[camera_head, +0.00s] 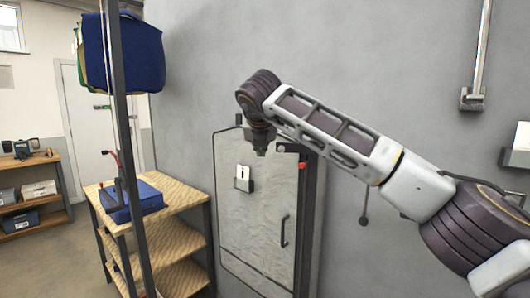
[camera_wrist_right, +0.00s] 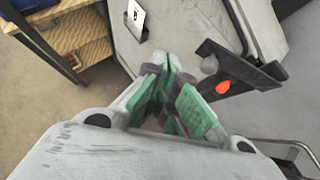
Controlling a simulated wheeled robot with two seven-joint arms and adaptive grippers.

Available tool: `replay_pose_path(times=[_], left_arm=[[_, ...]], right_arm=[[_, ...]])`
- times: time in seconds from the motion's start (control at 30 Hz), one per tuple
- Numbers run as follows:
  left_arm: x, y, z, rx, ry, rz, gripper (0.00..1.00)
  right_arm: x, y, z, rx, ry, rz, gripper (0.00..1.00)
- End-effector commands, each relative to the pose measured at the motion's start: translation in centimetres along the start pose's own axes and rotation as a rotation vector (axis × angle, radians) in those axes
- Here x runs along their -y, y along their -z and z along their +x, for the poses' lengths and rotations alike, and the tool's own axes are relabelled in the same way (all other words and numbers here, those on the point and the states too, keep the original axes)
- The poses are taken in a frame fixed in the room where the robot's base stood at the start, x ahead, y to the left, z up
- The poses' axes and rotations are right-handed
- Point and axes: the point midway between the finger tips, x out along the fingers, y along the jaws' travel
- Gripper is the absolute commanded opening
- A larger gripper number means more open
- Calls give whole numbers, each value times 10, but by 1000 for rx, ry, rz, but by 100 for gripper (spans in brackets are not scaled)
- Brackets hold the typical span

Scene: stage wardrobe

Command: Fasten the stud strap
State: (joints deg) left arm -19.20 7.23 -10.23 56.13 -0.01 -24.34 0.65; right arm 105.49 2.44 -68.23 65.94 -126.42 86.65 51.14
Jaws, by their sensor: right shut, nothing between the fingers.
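A grey panel (camera_head: 255,215) with a dark edge and a black handle (camera_head: 284,231) stands against the wall. Near its top right corner is a dark strap-like piece with an orange-red stud (camera_head: 302,165). In the right wrist view this dark piece (camera_wrist_right: 243,68) shows to the right of the fingers, with the round orange stud (camera_wrist_right: 222,87) on it. I cannot tell whether it is fastened. My right gripper (camera_head: 260,152) points down at the panel's top edge, left of the stud. It is shut and empty, its green pads (camera_wrist_right: 174,100) showing in the wrist view. My left gripper is not in view.
A white card in a holder (camera_head: 243,178) is on the panel. A wooden shelf unit (camera_head: 172,212) with a blue case (camera_head: 132,201) stands to the left, behind a dark upright post (camera_head: 127,150). Blue cloth (camera_head: 122,52) hangs upper left. Floor shows at lower left.

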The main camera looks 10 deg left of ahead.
Motion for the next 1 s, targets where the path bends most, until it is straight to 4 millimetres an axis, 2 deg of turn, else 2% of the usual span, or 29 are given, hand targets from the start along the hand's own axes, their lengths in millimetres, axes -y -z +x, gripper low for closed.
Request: replay_pose_path(times=[0.1, 0.3, 0.5, 0.77, 0.87, 1.0], left_arm=[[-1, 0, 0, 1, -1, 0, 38], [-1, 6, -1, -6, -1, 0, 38], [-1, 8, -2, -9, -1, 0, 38], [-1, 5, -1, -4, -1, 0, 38], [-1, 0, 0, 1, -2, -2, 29], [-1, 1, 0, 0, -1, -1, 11]], right_arm=[[-8, -2, -17, 3, 0, -1, 0], [-17, -4, -37, 2, 0, 0, 0], [-21, -4, -46, 0, 1, 1, 0], [-21, -4, -46, 0, 1, 1, 0], [-22, -4, -46, -1, 0, 1, 0], [-24, 0, -41, -16, -21, 2, 0]])
